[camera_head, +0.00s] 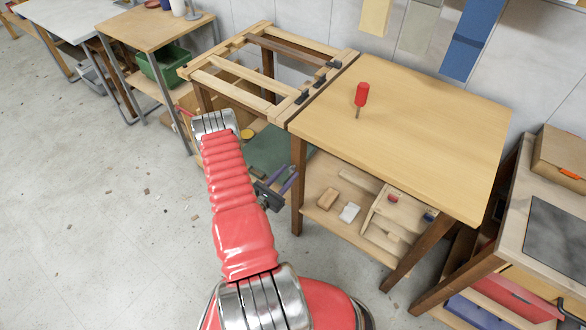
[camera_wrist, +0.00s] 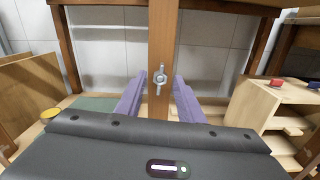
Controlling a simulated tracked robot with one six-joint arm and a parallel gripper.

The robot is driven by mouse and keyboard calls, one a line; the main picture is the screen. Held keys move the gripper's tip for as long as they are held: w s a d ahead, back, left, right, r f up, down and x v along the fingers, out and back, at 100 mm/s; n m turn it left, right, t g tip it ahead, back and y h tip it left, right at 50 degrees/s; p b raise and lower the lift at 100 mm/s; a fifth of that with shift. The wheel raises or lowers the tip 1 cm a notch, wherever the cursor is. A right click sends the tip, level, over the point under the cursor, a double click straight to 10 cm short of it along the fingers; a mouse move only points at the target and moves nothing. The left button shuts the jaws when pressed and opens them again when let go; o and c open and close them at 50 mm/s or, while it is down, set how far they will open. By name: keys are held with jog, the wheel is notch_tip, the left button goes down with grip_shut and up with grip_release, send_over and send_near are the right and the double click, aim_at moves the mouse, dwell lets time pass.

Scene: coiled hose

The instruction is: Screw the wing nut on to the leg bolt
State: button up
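A small silver wing nut (camera_wrist: 160,77) shows in the wrist view on the face of a brown wooden table leg (camera_wrist: 162,35). Its wings stand nearly upright, one up and one down. The bolt is hidden behind the nut, and I cannot tell how far the nut is threaded. My gripper (camera_wrist: 161,82) is open, with one purple finger on each side of the nut and gaps between. In the head view my gripper (camera_head: 287,181) points at the table's front left leg (camera_head: 298,190); the nut cannot be made out there.
The table top (camera_head: 410,130) carries a red-handled screwdriver (camera_head: 361,95). Its lower shelf (camera_head: 320,180) holds small blocks and a wooden box (camera_head: 395,215). A slatted wooden frame (camera_head: 265,65) stands left of the table. A yellow round thing (camera_wrist: 50,113) lies low at left. Floor at left is mostly clear.

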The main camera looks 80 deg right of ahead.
jog(key=o, duration=0.3)
jog(key=v, duration=0.7)
dwell(0.7)
dwell(0.5)
